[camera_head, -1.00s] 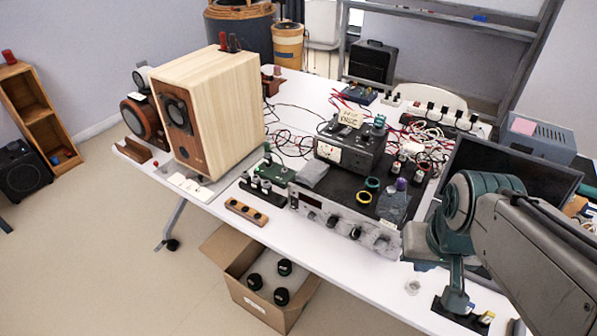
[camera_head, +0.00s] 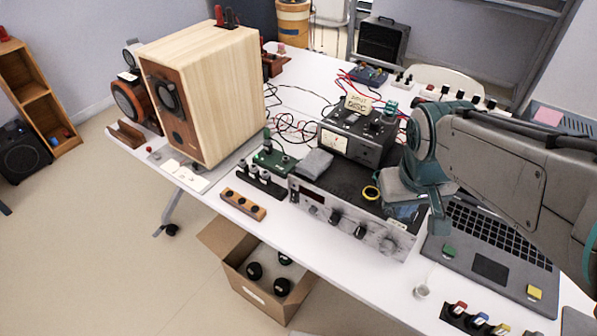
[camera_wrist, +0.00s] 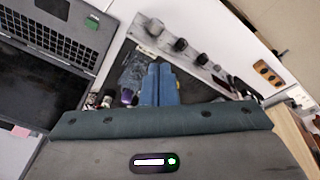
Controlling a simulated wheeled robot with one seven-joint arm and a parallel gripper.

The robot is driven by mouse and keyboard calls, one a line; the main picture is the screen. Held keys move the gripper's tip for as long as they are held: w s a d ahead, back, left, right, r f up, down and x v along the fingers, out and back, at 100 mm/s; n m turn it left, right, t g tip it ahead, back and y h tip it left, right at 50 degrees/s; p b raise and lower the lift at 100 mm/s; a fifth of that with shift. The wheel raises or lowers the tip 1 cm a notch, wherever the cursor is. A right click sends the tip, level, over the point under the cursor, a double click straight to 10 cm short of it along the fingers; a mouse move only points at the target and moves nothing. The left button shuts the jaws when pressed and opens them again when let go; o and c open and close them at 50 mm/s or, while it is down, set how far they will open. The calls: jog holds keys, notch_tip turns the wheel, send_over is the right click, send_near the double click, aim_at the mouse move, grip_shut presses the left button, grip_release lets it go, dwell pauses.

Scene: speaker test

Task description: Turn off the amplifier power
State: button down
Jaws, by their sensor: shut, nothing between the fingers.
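The amplifier has a silver front panel (camera_head: 345,222) with several black knobs, a lighter large knob at its right end and a dark display window at its left end. It stands on the white table. The panel also shows in the wrist view (camera_wrist: 190,48), above my fingers. My gripper (camera_head: 401,210) is over the right end of the amplifier, close to its front edge. In the wrist view its blue fingers (camera_wrist: 157,68) are together and hold nothing. I cannot tell whether they touch the amplifier. My gripper hides part of the amplifier's top. Which control is the power switch is unclear.
A laptop (camera_head: 490,250) lies to the right. A wooden speaker (camera_head: 205,95) stands left. Before the amplifier, a strip of table is clear.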

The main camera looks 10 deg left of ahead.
aim_at(294, 196)
jog(key=w+a+f+n+b, duration=0.2)
jog(key=a+f+n, duration=0.1)
jog(key=a, duration=0.6)
jog(key=w+a+f+n+b, duration=0.2)
jog(key=w+a+f+n, duration=0.1)
jog(key=a, duration=0.6)
jog(key=w+a+f+n+h+b, duration=0.1)
jog(key=a+f+n, duration=0.3)
jog(key=a, duration=0.6)
jog(key=shift+w+f+t+b, duration=0.4)
jog(key=shift+w+f+b, duration=0.3)
jog(key=shift+w, duration=0.2)
jog(key=b+x, duration=0.1)
jog(key=x, duration=0.9)
jog(key=shift+d, duration=0.1)
jog(key=shift+w+d+f, duration=0.1)
jog(key=shift+w+d, duration=0.1)
jog(key=shift+w, duration=0.4)
jog(key=shift+w+d+f, duration=0.1)
jog(key=shift+w+d, duration=0.1)
jog(key=shift+w, duration=0.4)
jog(key=shift+w+d+f+p, duration=0.1)
jog(key=shift+w+d+p, duration=0.25)
jog(key=shift+w, duration=0.35)
